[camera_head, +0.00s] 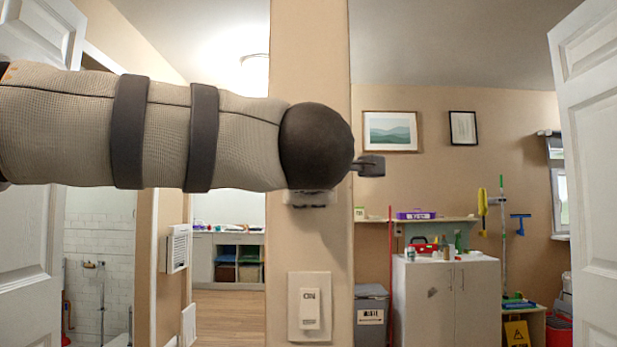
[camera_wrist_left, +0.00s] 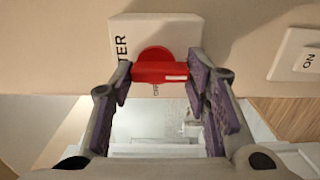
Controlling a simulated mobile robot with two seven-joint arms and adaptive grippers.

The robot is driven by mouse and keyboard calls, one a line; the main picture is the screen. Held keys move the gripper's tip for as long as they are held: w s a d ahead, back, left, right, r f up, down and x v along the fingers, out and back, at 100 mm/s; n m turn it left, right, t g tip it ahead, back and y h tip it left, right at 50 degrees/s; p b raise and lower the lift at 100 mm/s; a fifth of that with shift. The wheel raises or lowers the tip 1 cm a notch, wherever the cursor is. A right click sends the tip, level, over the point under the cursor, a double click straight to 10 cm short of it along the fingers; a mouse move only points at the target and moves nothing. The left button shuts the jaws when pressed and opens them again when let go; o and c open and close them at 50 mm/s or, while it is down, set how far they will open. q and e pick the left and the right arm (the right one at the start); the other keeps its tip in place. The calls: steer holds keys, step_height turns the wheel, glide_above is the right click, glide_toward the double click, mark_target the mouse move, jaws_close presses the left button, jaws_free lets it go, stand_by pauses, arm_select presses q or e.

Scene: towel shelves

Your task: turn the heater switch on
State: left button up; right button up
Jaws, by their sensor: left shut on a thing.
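The heater switch is a red rotary knob (camera_wrist_left: 155,70) on a white plate (camera_wrist_left: 125,35) fixed to the wall, seen in the left wrist view. The plate's lettering is partly hidden and "TER" can be read. The knob's bar carries a white mark at its right end. My left gripper (camera_wrist_left: 160,74) is shut on the bar, one purple-padded finger on each side. In the head view my left arm crosses in front of the wall post and hides the knob. Only the plate's lower edge (camera_head: 311,199) shows below the arm. My right gripper is in neither view.
A separate white rocker switch (camera_head: 310,307) marked "ON" is on the same post, below the arm; it also shows in the wrist view (camera_wrist_left: 306,60). Open white doors stand at left (camera_head: 30,240) and right (camera_head: 590,170). A cabinet (camera_head: 445,305) and grey bin (camera_head: 371,317) stand behind.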

arm_select(q)
steer(key=o, duration=1.2)
steer(key=shift+c, duration=0.2)
steer(key=s, duration=1.2)
